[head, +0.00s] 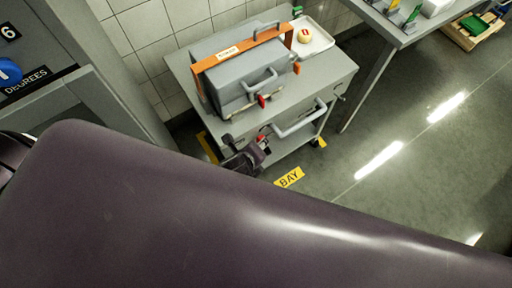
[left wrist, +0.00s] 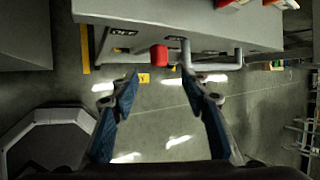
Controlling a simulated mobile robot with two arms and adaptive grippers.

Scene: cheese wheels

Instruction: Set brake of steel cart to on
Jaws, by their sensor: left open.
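The steel cart (head: 341,70) stands by the tiled wall in the head view, and its side spans the top of the left wrist view (left wrist: 150,12). A red brake knob (head: 262,140) is on the cart's near side, left of the grey push handle (head: 300,122). My left gripper (left wrist: 157,78) is open and empty. In the head view it (head: 243,157) is just below the knob, partly hidden by my arm. My right gripper is out of view.
A grey case (head: 225,85) with an orange bar (head: 240,48) and another red-tipped lever sits on the cart, beside a white tray (head: 318,38). A table (head: 395,35) stands to the right.

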